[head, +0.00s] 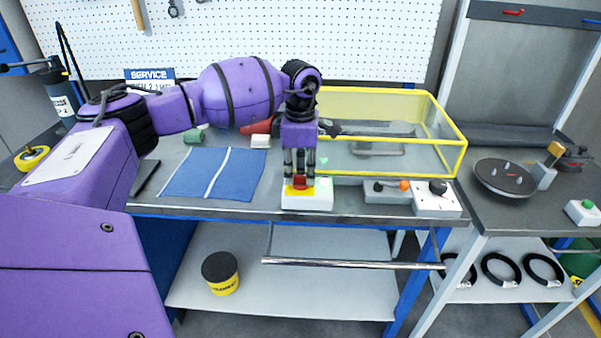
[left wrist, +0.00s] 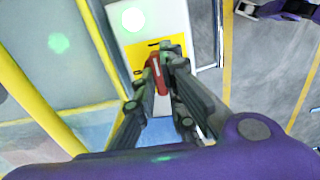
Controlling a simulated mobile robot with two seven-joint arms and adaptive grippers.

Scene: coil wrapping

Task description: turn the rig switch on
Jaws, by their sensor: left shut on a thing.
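The rig switch is a white box (head: 308,203) at the front edge of the bench, with a yellow plate, a red switch handle (head: 300,182) and a small green lamp (head: 324,182). My left gripper (head: 300,176) points down over the box, its fingers closed around the red handle. In the left wrist view the red handle (left wrist: 155,72) sits between the fingertips (left wrist: 158,68), over the yellow plate. A pale, bright round lamp (left wrist: 133,20) shows on the white box (left wrist: 150,18). The fingers hide part of the handle.
A yellow-framed clear guard (head: 455,155) stands just behind the switch. To the right are a grey box with an orange knob (head: 385,193) and a white box with a black dial (head: 436,203). A blue cloth (head: 213,174) lies to the left.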

